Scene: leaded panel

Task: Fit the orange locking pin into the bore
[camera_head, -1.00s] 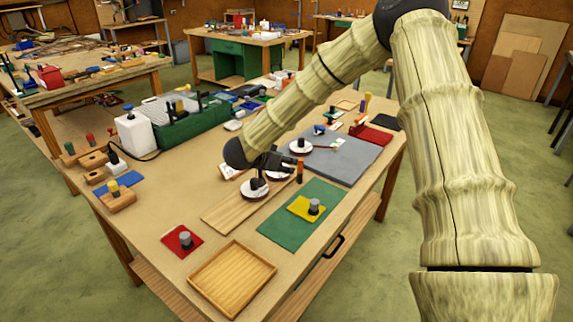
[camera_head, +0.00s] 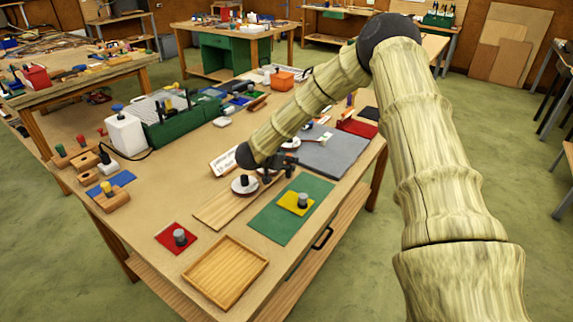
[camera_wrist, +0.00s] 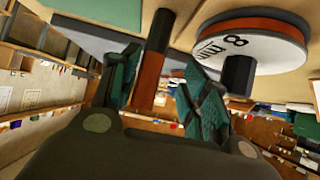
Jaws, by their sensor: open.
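The orange locking pin (camera_wrist: 151,80) stands between the two teal-padded fingers of my gripper (camera_wrist: 160,75) in the wrist view. It has a dark end section and an orange body. The fingers are open, with a visible gap between the pin and the right-hand finger. In the head view my gripper (camera_head: 282,163) is low over the worktable, just right of a white disc with a black knob (camera_head: 244,184). The pin is hard to pick out there behind the dark fingers. I cannot make out the bore in either view.
A disc marked 8 mm (camera_wrist: 255,40) with a black knob is close to the right-hand finger. A green mat (camera_head: 265,222) with a yellow plate (camera_head: 295,203) lies in front. A grey mat (camera_head: 335,152) lies beyond. A wooden tray (camera_head: 225,272) sits at the near edge.

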